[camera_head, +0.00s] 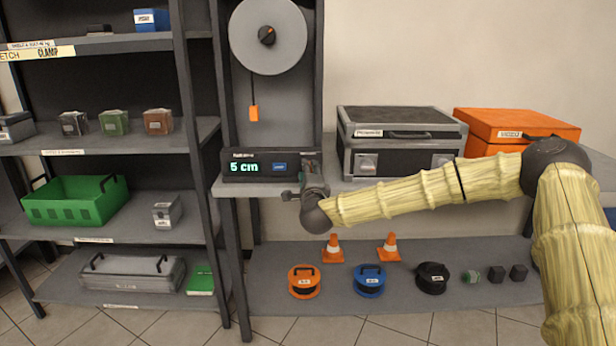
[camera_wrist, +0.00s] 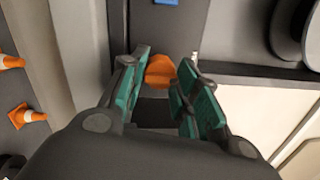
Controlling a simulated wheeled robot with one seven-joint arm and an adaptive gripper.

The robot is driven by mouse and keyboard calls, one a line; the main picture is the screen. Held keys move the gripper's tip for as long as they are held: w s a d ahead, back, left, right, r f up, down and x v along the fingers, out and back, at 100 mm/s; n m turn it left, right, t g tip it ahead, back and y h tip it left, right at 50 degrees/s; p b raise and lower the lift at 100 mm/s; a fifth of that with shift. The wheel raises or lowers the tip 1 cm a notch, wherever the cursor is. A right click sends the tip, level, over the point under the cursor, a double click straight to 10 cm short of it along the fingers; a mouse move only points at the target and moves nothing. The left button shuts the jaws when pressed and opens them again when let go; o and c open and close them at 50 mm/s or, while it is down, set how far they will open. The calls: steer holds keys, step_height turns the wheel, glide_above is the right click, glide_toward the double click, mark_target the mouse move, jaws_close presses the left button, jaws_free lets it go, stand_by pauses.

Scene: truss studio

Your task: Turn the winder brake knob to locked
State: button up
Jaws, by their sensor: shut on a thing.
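A small orange knob (camera_wrist: 160,72) shows between my fingertips in the wrist view, on a dark grey surface. I take it for the winder brake knob; its markings are not readable. My gripper (camera_wrist: 158,80) has green finger pads and is shut on this knob. In the head view my gripper (camera_head: 308,178) is at the right end of the black display box (camera_head: 262,166), reading "5 cm", and hides the knob. Above is the winder's grey disc (camera_head: 268,58) with a dark centre knob (camera_head: 267,35). An orange tag (camera_head: 253,113) hangs from a line below the disc.
A black case (camera_head: 399,139) and an orange case (camera_head: 515,127) stand on the shelf right of my gripper. Orange cones (camera_head: 332,248) and several reels and blocks stand on the lower shelf. A grey post (camera_head: 322,70) rises close behind my gripper.

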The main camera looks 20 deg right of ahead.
steer(key=shift+f, duration=0.1)
stand_by(0.3)
steer(key=o, duration=1)
steer(key=v, duration=1.2)
